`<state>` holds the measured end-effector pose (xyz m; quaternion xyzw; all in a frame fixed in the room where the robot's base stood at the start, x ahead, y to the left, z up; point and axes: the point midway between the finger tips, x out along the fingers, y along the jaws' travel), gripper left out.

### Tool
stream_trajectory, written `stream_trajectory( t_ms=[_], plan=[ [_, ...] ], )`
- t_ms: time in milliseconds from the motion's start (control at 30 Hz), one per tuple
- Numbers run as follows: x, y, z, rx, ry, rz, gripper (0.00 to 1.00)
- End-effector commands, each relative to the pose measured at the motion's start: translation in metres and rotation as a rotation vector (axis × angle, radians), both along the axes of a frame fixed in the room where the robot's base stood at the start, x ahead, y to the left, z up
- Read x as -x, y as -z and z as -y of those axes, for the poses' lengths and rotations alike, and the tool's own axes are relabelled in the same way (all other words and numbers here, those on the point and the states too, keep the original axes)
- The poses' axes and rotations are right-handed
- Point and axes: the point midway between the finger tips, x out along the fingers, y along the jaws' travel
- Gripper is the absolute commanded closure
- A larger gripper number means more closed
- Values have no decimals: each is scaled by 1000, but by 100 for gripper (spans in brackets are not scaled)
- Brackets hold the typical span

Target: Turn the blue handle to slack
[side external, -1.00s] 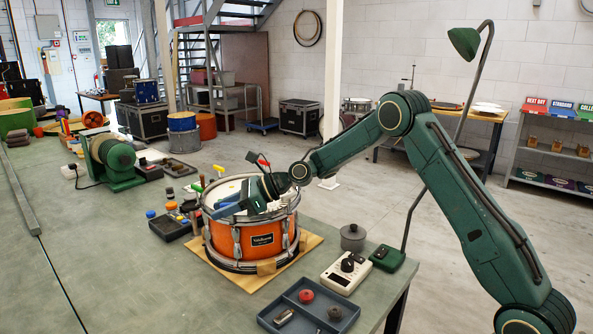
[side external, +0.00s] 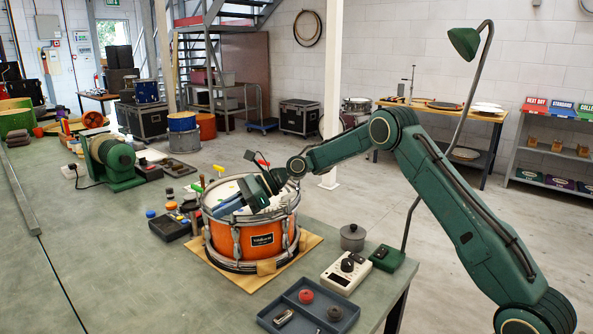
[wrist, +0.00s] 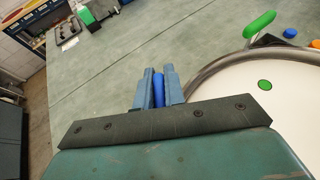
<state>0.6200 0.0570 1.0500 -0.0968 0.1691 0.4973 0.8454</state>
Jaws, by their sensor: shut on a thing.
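An orange snare drum (side external: 222,236) with a white head stands upright on a wooden board (side external: 205,252) on the bench. My gripper (side external: 222,208) reaches in from the right over the drum's rim. In the wrist view, my gripper (wrist: 157,82) is shut on the blue handle (wrist: 158,90), which shows as a narrow blue strip between the two grey-blue fingers, just outside the rim. The rest of the handle is hidden by the fingers, and I cannot tell it apart in the side view. A green handle (wrist: 260,24) stands farther along the rim.
A dark tray (side external: 170,229) with small parts lies left of the drum. A grey parts tray (side external: 290,321), a cream meter box (side external: 344,274) and a grey lidded pot (side external: 352,238) stand at its right. A lamp on a tall pole rises behind the arm. The bench at front left is clear.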

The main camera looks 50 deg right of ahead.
Motion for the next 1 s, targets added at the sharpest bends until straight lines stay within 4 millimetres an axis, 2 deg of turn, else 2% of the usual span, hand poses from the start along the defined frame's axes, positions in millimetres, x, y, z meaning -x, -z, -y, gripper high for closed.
stream_trajectory(
  t_ms=[500, 900, 933, 1000],
  plan=[
    [1, -2, -2, -1, -175, 11, 100],
    [2, -3, -2, 2, -189, 10, 100],
    [2, -3, -2, 2, -189, 10, 83],
    [3, -2, -2, 3, -189, 8, 69]
  ],
)
